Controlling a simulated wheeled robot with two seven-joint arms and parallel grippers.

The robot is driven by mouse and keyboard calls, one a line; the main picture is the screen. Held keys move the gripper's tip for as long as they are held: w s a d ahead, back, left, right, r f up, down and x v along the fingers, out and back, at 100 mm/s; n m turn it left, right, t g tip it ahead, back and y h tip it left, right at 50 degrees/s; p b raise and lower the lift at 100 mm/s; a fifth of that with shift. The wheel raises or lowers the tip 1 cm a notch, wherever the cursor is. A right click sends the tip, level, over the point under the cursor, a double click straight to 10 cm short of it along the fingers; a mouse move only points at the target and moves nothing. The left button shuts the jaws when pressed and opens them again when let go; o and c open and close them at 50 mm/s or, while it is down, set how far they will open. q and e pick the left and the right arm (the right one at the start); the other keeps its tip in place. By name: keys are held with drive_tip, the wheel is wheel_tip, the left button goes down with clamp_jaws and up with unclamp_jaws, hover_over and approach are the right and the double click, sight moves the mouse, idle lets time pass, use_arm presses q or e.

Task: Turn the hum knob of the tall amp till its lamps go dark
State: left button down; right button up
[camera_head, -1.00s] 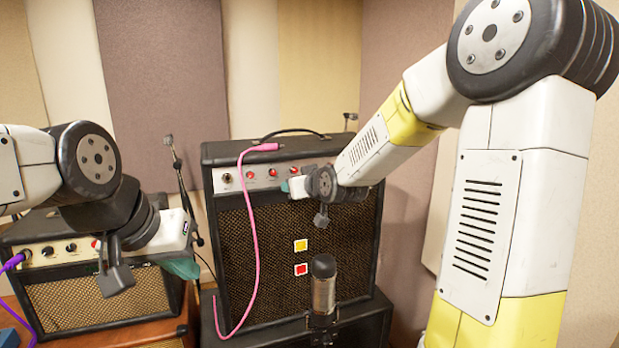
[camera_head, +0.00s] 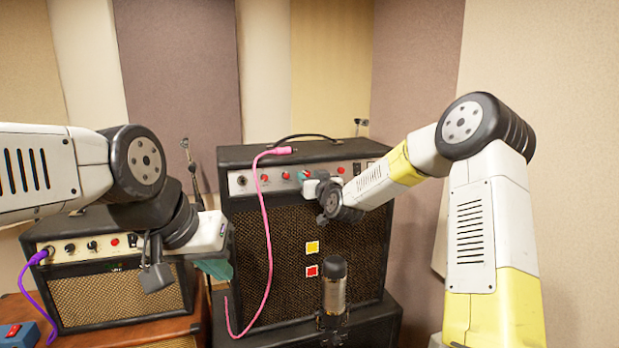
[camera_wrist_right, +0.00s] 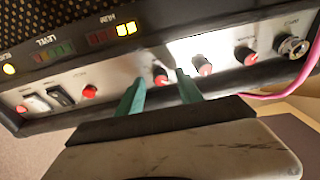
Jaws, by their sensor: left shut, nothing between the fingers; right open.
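The tall amp (camera_head: 290,225) stands in the middle of the head view, with a row of red-topped knobs along its top panel. My right gripper (camera_head: 308,184) is at this panel. In the right wrist view the panel appears upside down, and the open green fingers (camera_wrist_right: 158,84) stand on either side of a red-topped knob (camera_wrist_right: 160,77). Firm contact cannot be told. The strip marked HUM has yellow lamps (camera_wrist_right: 125,28) lit beside dim red ones. The small lettering by the knobs is unreadable. My left gripper (camera_head: 214,268) is shut and empty, in front of the small amp's right side.
A pink cable (camera_head: 268,240) hangs down the tall amp's front. A microphone (camera_head: 334,285) stands before its grille. The small amp (camera_head: 118,298) with a purple cable (camera_head: 45,285) sits left. A blue box with a red switch (camera_head: 18,334) lies at the lower left.

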drive_tip(key=shift+w+a, duration=0.15)
drive_tip(key=shift+w, duration=0.1)
clamp_jaws()
drive_tip(key=m, duration=0.2)
drive_tip(key=m+h, duration=0.1)
drive_tip(key=m, duration=0.2)
drive_tip(key=shift+h, duration=0.3)
unclamp_jaws()
drive_tip(key=v, duration=0.8)
